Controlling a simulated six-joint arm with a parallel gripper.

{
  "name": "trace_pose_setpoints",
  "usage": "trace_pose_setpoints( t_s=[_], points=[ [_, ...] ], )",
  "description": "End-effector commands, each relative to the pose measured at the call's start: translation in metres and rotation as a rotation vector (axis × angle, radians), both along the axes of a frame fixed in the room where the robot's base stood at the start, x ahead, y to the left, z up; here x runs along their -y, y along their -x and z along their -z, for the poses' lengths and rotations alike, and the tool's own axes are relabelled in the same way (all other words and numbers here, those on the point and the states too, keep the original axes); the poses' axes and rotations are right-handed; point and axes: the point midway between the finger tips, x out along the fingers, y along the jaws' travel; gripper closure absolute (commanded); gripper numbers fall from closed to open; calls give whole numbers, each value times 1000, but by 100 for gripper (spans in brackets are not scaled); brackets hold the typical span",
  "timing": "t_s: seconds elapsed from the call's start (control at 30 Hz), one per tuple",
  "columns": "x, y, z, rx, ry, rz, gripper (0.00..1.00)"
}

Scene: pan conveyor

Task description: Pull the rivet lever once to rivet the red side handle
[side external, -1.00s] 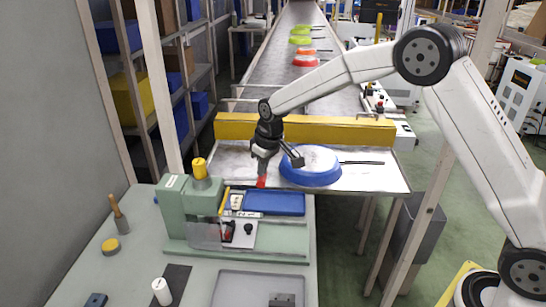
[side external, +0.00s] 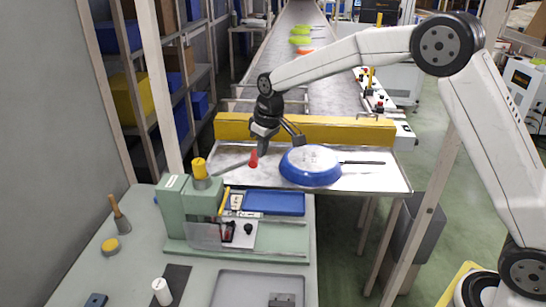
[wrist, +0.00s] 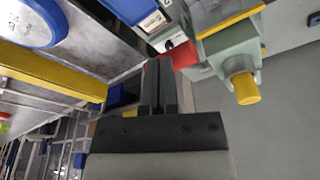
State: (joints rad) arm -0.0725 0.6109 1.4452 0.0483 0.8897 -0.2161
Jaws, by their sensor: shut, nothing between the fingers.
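The rivet lever is a grey rod (side external: 233,167) with a red knob (side external: 253,158), reaching from the green rivet press (side external: 175,212) toward the metal table. My gripper (side external: 262,150) is shut and empty, its fingertips right beside the red knob. In the wrist view the closed fingers (wrist: 158,66) point at the press, and the red knob (wrist: 184,55) shows just right of their tips; I cannot tell if they touch. A small red piece (side external: 228,232), perhaps the side handle, sits low in the press, partly hidden by a clear guard.
A blue pan (side external: 311,180) with a dark handle lies on the metal table (side external: 375,183) right of my gripper. A yellow barrier (side external: 340,133) stands behind. A blue tray (side external: 273,203) and a yellow-capped post (side external: 200,168) are near the press.

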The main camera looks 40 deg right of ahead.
Motion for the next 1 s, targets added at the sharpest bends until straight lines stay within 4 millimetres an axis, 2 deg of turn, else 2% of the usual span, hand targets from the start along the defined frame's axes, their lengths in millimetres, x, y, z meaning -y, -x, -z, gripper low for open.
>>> trace_pose_setpoints(
  t_s=[0.23, 0.67, 1.0],
  points=[
    [0, 0, -13, 0, 0, 0, 100],
    [0, 0, -20, 2, 0, 0, 100],
    [2, 2, -42, 1, 0, 0, 100]
  ],
)
